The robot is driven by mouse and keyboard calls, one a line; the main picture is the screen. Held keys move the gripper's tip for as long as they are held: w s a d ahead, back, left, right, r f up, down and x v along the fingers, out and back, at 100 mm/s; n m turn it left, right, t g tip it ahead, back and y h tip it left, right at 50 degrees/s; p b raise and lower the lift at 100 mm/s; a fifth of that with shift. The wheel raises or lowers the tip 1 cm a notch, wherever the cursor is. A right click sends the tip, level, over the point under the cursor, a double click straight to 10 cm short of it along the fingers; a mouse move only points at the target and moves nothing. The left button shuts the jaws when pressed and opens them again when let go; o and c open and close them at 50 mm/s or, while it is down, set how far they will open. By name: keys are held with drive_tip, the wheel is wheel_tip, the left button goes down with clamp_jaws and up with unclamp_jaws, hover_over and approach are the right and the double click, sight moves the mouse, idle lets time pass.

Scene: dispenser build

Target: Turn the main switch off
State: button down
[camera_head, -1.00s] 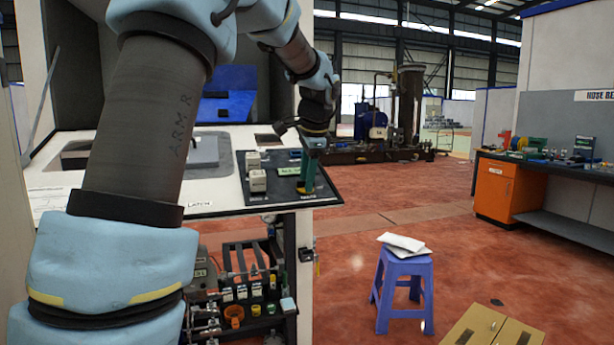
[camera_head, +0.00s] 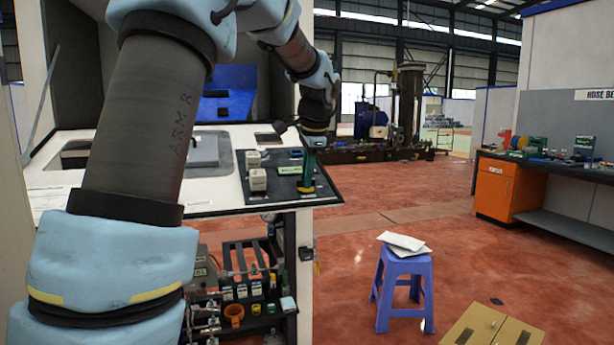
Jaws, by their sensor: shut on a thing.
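My gripper (camera_head: 308,175) points down over the right part of a black control panel (camera_head: 278,194) on the white worktop. Its teal fingers are shut around a small part there, which I take to be the main switch. The fingers hide most of that part, and its setting cannot be read. A green label (camera_head: 289,170) lies just left of the fingers.
Two beige blocks (camera_head: 258,180) stand on the panel's left side. Below the worktop is a rack with an orange ring (camera_head: 234,311) and small fittings. A blue stool (camera_head: 404,283) with white packets stands right. Open red floor lies beyond.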

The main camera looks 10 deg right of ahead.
drive_tip(key=n+b, duration=0.1)
drive_tip(key=n, duration=0.3)
drive_tip(key=shift+n, duration=0.3)
drive_tip(key=n+b, duration=0.1)
drive_tip(key=n, duration=0.3)
drive_tip(key=shift+n, duration=0.3)
drive_tip(key=n+b, duration=0.1)
drive_tip(key=n, duration=0.3)
drive_tip(key=shift+n, duration=0.3)
drive_tip(key=shift+n+b, duration=0.5)
drive_tip(key=shift+n, duration=1.5)
drive_tip(key=c, duration=0.9)
unclamp_jaws()
